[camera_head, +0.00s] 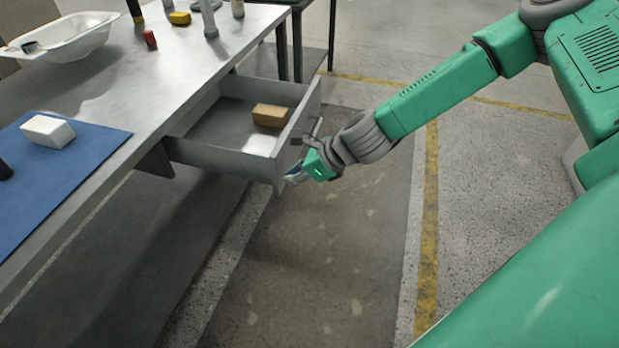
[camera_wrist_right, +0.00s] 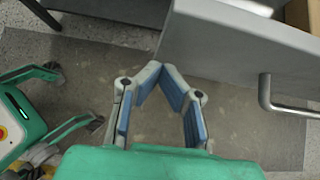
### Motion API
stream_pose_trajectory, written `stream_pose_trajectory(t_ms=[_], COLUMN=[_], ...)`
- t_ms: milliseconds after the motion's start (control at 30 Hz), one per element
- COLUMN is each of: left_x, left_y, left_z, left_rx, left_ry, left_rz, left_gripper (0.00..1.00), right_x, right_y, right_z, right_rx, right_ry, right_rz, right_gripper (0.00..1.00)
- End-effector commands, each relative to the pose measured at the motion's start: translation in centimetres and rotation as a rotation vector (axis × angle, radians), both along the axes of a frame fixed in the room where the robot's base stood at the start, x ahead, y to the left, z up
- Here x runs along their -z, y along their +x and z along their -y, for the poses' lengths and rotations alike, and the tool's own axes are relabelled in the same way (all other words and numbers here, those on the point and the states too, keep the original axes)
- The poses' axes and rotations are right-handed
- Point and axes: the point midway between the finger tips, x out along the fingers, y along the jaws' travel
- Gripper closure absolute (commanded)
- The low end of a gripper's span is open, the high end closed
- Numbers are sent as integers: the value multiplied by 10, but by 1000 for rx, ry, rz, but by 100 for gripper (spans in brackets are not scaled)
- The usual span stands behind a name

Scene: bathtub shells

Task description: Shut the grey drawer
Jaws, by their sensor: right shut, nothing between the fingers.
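The grey drawer (camera_head: 225,157) stands pulled out from under the metal workbench, with a brown block (camera_head: 269,115) and a white patch inside. Its front panel faces my right arm and carries a bar handle, which shows clearly in the right wrist view (camera_wrist_right: 268,97). My right gripper (camera_head: 289,179) is shut and empty at the near lower corner of the drawer front. In the right wrist view its blue-padded fingers (camera_wrist_right: 162,68) meet beside the edge of the grey panel (camera_wrist_right: 235,45). I cannot tell whether they touch it. My left gripper is out of view.
The workbench (camera_head: 115,103) holds a blue mat (camera_head: 85,165) with a white block (camera_head: 48,131), a white tub shell (camera_head: 65,38), a red block (camera_head: 150,39) and a yellow block (camera_head: 180,18). The floor before the drawer is clear. A dark table stands behind.

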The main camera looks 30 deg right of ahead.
Motion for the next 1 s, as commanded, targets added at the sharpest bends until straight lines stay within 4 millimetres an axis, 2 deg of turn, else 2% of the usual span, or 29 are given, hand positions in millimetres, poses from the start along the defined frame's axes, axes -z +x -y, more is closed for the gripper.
stream_pose_trajectory(t_ms=[167,667,867,1000], left_x=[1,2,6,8], left_y=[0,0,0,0], left_z=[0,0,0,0], left_rx=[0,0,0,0], left_ry=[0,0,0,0], left_rz=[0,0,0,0], left_gripper=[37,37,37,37], right_x=[0,0,1,1], right_y=[8,13,33,56], right_z=[-6,-11,-29,-50], right_rx=[-1,-2,-4,-4], right_ry=[1,-1,-1,-2], right_rz=[0,0,1,2], right_gripper=[100,100,100,100])
